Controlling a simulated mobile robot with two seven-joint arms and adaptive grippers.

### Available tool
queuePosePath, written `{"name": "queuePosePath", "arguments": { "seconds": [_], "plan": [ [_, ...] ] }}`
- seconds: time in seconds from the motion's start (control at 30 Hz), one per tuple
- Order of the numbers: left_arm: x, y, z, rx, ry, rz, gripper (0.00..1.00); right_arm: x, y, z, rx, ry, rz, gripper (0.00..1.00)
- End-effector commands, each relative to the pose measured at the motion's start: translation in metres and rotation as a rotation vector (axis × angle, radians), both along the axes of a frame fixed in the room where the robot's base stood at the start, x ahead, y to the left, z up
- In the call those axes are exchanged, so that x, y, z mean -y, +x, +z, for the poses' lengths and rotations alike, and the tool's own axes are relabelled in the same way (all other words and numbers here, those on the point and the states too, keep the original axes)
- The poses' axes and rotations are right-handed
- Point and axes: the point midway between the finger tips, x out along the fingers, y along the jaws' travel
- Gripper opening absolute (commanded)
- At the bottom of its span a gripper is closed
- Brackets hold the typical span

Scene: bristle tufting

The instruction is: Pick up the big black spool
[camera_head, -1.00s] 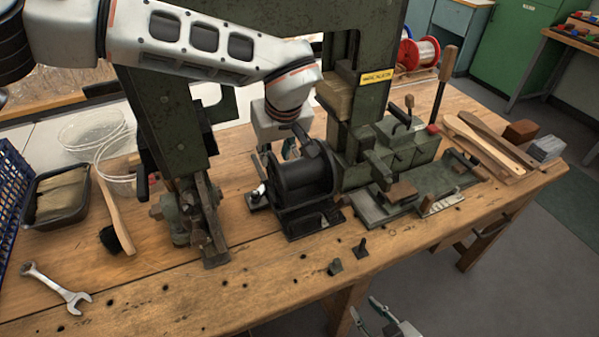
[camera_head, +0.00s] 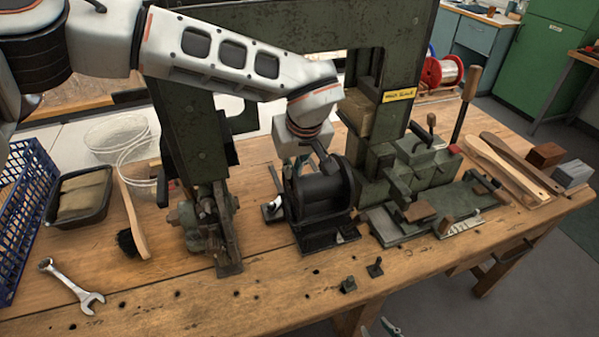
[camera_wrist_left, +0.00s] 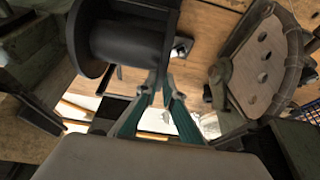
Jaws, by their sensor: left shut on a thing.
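The big black spool (camera_head: 322,188) sits upright in its dark stand (camera_head: 318,243) on the bench, between the green machine's posts. My left arm reaches over from behind, and its fingers are mostly hidden behind the spool in the head view. In the left wrist view, the spool (camera_wrist_left: 125,42) fills the upper left. My left gripper (camera_wrist_left: 164,88), with teal fingers, is shut at the spool's edge; the exact contact is partly hidden. No clear gap shows between spool and stand. Only a fingertip of my right gripper (camera_head: 390,327) shows at the bottom edge.
The green machine frame (camera_head: 190,130) stands left of the spool, and a green vise-like fixture (camera_head: 430,160) stands close on its right. A wrench (camera_head: 72,287), a brush (camera_head: 133,225) and a black tray (camera_head: 60,218) lie left.

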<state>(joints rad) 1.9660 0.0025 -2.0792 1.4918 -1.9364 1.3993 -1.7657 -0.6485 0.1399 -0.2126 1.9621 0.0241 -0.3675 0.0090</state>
Motion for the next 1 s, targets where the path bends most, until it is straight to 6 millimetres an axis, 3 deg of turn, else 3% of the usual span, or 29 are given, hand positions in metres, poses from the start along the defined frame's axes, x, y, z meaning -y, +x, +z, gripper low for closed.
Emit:
{"name": "queuePosePath", "arguments": {
  "seconds": [0.43, 0.77, 1.0],
  "plan": [
    [0.001, 0.0, 0.071, 0.007, -0.003, 0.0, 0.0, 0.0, 0.0, 0.001, 0.001, 0.0, 0.0, 0.3],
    [-0.01, -0.058, 0.066, 0.004, -0.002, -0.004, 0.0, 0.0, -0.001, -0.006, -0.003, 0.0, 0.0, 0.3],
    [-0.021, -0.121, 0.065, 0.004, -0.002, -0.006, 0.0, 0.0, -0.003, -0.014, -0.009, 0.0, -0.001, 0.3]
  ]
}}
